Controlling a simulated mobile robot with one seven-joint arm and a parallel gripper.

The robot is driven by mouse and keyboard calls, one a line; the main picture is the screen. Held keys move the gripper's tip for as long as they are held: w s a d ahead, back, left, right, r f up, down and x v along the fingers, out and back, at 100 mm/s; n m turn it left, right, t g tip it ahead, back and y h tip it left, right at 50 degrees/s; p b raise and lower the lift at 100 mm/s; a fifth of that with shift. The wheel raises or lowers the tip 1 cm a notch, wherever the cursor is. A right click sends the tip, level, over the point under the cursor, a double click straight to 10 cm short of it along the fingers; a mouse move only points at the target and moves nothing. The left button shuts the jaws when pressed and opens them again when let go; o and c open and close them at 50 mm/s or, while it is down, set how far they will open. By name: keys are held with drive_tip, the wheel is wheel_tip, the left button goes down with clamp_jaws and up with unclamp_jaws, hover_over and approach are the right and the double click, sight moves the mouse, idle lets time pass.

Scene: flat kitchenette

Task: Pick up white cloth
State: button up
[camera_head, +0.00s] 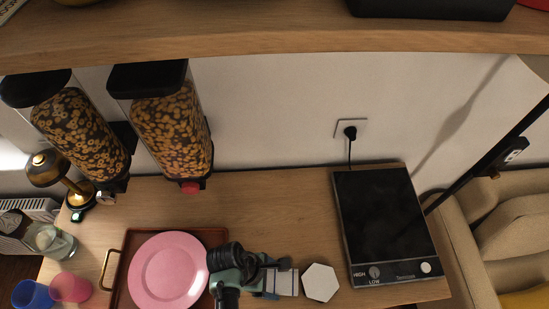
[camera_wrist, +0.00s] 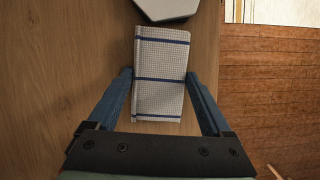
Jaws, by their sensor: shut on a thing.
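The white cloth (camera_wrist: 160,61) is a folded rectangle with a fine grid and dark blue stripes. In the head view the cloth (camera_head: 285,282) lies at the front of the counter, between the pink plate and a white hexagonal piece. My gripper (camera_wrist: 159,76) is shut on the cloth, with one blue finger at each long side. In the head view my gripper (camera_head: 272,278) comes in from the left of the cloth. I cannot tell whether the cloth is off the counter.
A white hexagonal piece (camera_head: 320,283) is close to the right of the cloth. A pink plate (camera_head: 167,270) on a brown tray (camera_head: 118,276) is to the left. A black hotplate (camera_head: 380,215) stands right. A shelf (camera_head: 270,40) hangs above. The counter behind the cloth is clear.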

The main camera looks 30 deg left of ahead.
sight(273, 281)
drive_tip(key=shift+r, duration=0.15)
wheel_tip(273, 281, up, 10)
idle(0.5)
